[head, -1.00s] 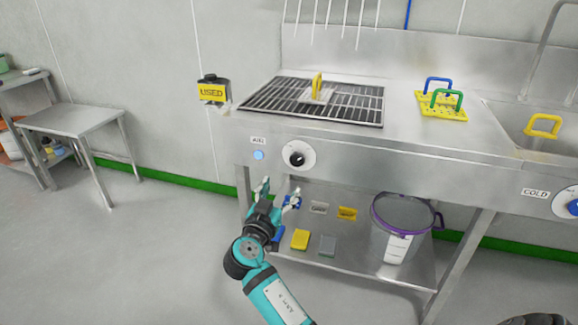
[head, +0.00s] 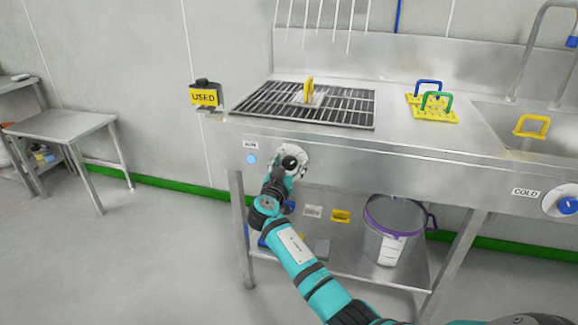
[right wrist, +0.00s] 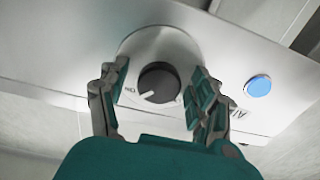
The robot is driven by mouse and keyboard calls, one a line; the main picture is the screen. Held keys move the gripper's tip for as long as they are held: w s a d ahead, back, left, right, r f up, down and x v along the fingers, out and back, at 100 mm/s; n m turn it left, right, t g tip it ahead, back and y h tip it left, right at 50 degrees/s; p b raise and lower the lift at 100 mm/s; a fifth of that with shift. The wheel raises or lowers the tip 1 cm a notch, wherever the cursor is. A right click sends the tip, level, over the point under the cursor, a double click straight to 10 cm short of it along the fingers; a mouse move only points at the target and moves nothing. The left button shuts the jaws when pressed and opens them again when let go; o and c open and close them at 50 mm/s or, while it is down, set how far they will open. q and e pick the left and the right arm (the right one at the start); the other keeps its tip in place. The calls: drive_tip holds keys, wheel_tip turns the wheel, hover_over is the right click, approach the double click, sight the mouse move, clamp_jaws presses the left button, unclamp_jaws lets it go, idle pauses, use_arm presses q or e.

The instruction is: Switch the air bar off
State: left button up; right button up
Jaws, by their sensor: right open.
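A white pointer mark shows on the knob, near small lettering that seems to read "On". My right gripper (right wrist: 156,92) is open, with one finger on each side of the knob; I cannot tell whether they touch it. In the head view the right gripper (head: 288,170) covers part of the knob and its plate. A blue button (right wrist: 258,86) lies beside the plate; it also shows in the head view (head: 251,159). My left gripper is not in view.
Above the panel is a black grate (head: 345,108) with a yellow-handled tool (head: 308,90). A yellow USED box (head: 204,97) hangs at the left end. A clear bucket (head: 385,245) stands on the lower shelf. A COLD knob (head: 567,204) is far right.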

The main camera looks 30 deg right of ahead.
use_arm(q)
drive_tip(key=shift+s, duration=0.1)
use_arm(e)
drive_tip(key=c, duration=1.2)
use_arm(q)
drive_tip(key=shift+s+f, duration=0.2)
